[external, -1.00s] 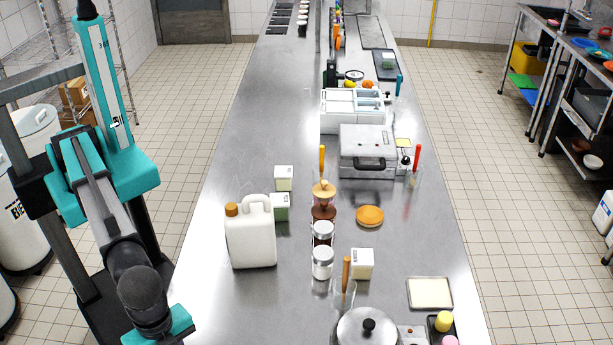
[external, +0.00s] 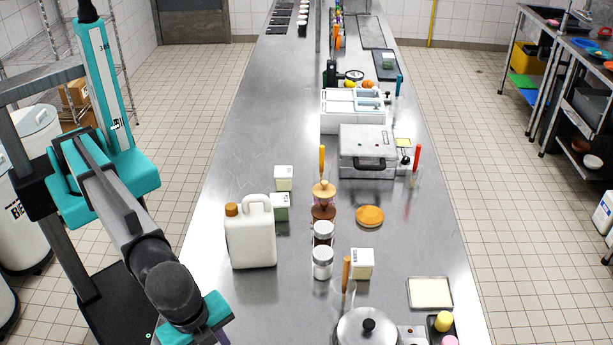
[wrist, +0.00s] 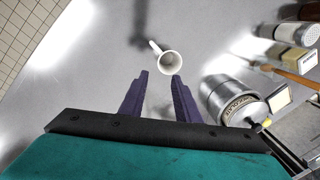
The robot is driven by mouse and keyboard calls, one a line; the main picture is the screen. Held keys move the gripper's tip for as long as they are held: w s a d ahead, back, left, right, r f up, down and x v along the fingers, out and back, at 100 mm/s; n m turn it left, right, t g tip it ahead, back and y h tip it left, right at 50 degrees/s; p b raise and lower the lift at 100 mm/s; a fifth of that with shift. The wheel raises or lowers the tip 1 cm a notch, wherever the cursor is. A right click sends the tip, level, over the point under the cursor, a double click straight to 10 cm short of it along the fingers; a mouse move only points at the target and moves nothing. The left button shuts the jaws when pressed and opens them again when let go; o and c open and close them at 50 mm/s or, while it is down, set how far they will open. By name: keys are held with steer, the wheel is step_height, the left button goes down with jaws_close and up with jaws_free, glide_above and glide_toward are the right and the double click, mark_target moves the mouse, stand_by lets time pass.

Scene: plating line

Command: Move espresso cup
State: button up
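The white espresso cup (wrist: 171,62) stands on the steel counter in the wrist view, just beyond my fingertips, with its handle pointing to the upper left. My gripper (wrist: 160,77) is open, with its two purple fingers apart and nothing visible between them. The cup appears slightly right of the middle of the gap, near the right finger.
A lidded metal pot (wrist: 226,99) stands close right of the fingers; it also shows in the external view (external: 362,329). A white jug (external: 251,240) and jars (external: 323,264) stand farther along the counter (external: 225,180). The counter left of the cup is clear.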

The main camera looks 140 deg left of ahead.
steer(key=shift+f, duration=0.15)
steer(key=shift+a+f+p, duration=0.35)
steer(key=shift+f+p, duration=0.3)
steer(key=shift+f, duration=1.6)
steer(key=shift+a+f+p, duration=0.3)
steer(key=shift+f+p, duration=0.4)
steer(key=shift+f, duration=1.5)
steer(key=shift+a+f+p, duration=0.35)
steer(key=shift+f+p, duration=0.3)
steer(key=shift+f, duration=1.6)
jaws_close()
